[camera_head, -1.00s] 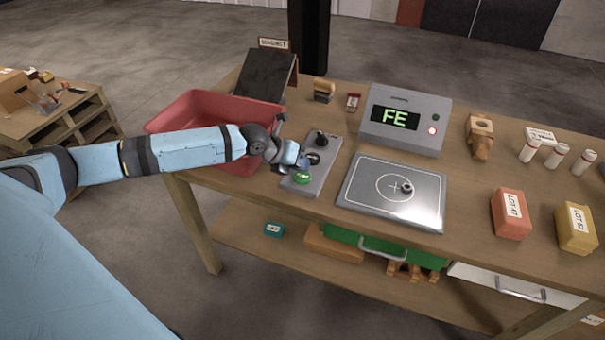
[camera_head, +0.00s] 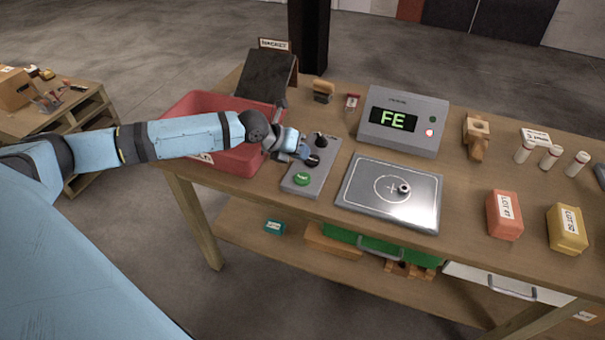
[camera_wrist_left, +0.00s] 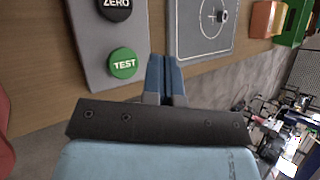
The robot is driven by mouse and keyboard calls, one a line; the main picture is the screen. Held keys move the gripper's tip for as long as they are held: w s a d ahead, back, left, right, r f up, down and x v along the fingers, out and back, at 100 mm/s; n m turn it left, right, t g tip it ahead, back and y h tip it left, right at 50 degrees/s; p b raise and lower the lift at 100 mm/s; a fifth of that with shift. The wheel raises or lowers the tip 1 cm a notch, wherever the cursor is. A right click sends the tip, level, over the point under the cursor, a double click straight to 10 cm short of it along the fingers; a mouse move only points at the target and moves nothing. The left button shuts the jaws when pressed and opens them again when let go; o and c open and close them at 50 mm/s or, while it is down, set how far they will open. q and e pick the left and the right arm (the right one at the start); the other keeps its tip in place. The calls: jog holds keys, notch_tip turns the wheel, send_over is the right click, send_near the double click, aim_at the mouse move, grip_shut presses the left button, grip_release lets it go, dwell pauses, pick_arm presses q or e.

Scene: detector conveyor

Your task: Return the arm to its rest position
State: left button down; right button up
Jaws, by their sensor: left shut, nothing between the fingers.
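My left arm comes in from the left, and its left gripper (camera_head: 308,157) is above the grey button panel (camera_head: 318,176), over the black buttons. In the left wrist view the gripper (camera_wrist_left: 164,72) has its blue fingers shut together with nothing between them. The green TEST button (camera_head: 303,180) is uncovered; it also shows in the wrist view (camera_wrist_left: 123,63), left of the fingers. The black ZERO button (camera_wrist_left: 116,8) is above it there. The right gripper is not in view.
A red bin (camera_head: 235,160) lies under the forearm. The steel plate (camera_head: 372,211) with a small metal nut (camera_head: 403,188) is right of the panel. A grey display (camera_head: 404,122) reads FE with a red light on. Lot boxes (camera_head: 505,215) stand at right.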

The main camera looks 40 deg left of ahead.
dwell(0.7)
pick_arm(q)
jog(key=s+d+f+n+t+h+p, duration=0.1)
jog(key=s+d+f+n+p, duration=0.1)
jog(key=s+d+f+n, duration=0.35)
jog(key=s+d+f+n+h+p, duration=0.1)
jog(key=s+d+f+n+p, duration=0.1)
jog(key=s+d+n, duration=0.7)
jog(key=s+d+f+n+t+y+p, duration=0.1)
jog(key=s+n+y, duration=0.1)
jog(key=s+n, duration=0.4)
jog(key=s+d+f+n+t+y+p, duration=0.1)
jog(key=s+d+f+n+y+p, duration=0.1)
jog(key=s+n, duration=0.4)
jog(key=n, duration=0.4)
jog(key=shift+s, duration=0.35)
jog(key=shift+n, duration=0.25)
